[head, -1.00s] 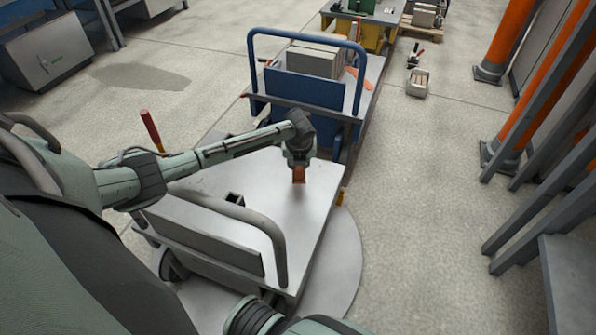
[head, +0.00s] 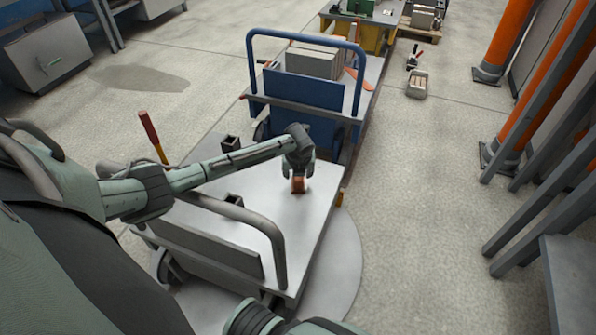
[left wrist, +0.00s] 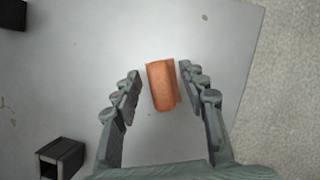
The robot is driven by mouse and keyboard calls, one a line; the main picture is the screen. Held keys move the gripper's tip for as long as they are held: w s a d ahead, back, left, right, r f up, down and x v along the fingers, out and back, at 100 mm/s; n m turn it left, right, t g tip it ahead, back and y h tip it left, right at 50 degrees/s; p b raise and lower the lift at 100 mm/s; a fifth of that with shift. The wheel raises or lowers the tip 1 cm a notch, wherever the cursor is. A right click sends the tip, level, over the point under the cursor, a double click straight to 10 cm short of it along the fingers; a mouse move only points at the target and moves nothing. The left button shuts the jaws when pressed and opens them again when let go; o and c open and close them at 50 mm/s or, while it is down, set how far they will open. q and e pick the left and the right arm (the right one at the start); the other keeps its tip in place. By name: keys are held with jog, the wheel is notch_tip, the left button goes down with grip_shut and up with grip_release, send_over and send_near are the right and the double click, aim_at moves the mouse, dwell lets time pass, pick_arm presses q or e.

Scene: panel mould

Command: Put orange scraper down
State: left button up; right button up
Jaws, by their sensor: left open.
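The orange scraper (head: 298,185) is on the grey top of the cart (head: 318,215), below my left gripper (head: 299,172). In the left wrist view the scraper (left wrist: 162,86) shows as a short orange block between the fingertips of my left gripper (left wrist: 160,82). Both fingers are spread. My right gripper is not in view.
Dark square sockets stand on the cart top (left wrist: 62,158). A grey handrail (head: 250,220) runs along the cart's near side. A blue-framed trolley (head: 305,90) with grey boxes stands just beyond. Open floor (head: 430,200) lies to the right.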

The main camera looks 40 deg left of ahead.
pick_arm(q)
jog(key=shift+s+r, duration=0.1)
jog(key=shift+r, duration=0.2)
jog(key=p+v, duration=0.2)
jog(key=v, duration=0.9)
jog(key=shift+r+p, duration=0.15)
jog(key=shift+p, duration=0.15)
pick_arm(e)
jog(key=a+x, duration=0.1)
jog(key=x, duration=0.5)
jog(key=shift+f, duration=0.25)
pick_arm(q)
jog(key=shift+d, duration=0.1)
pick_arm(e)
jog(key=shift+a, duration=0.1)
